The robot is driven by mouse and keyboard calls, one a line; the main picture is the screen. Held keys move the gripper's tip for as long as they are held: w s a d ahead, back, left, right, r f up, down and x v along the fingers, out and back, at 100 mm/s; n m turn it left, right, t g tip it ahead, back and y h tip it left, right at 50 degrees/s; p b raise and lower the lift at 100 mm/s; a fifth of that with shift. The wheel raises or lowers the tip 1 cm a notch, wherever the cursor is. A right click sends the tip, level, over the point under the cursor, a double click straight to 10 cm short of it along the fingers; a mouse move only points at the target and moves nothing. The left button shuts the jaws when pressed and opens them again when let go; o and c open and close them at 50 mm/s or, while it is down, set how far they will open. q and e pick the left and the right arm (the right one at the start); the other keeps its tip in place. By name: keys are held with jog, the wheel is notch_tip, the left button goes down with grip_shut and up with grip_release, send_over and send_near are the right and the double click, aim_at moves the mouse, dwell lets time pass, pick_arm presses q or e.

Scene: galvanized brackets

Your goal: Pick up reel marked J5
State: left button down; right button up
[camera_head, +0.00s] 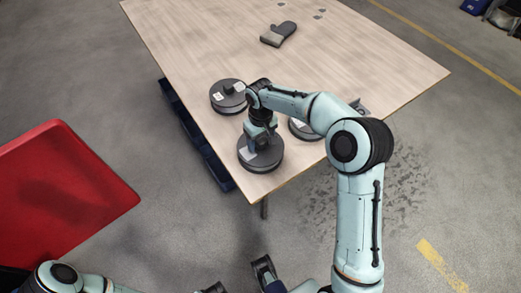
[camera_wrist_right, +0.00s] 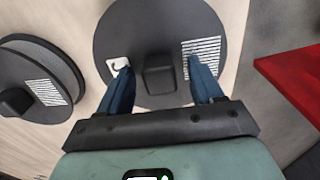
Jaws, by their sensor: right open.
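A dark round reel (camera_head: 264,163) lies flat near the table's front corner, under my right gripper (camera_head: 258,138). In the right wrist view this reel (camera_wrist_right: 155,25) has a raised central hub (camera_wrist_right: 159,75), a striped label and a small white label (camera_wrist_right: 118,66) with a hooked, J-like mark, partly hidden by a finger. My right gripper (camera_wrist_right: 161,72) is open, its blue fingers on either side of the hub with gaps. I cannot read J5 in full.
A second reel (camera_head: 228,97) lies behind, to the left. A third reel (camera_head: 303,130) is partly hidden by my right arm; it also shows in the right wrist view (camera_wrist_right: 62,60). A red surface (camera_head: 60,190) stands left.

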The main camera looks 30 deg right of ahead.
jog(key=shift+f, duration=0.2)
grip_shut()
jog(key=shift+r, duration=0.1)
dwell(1.2)
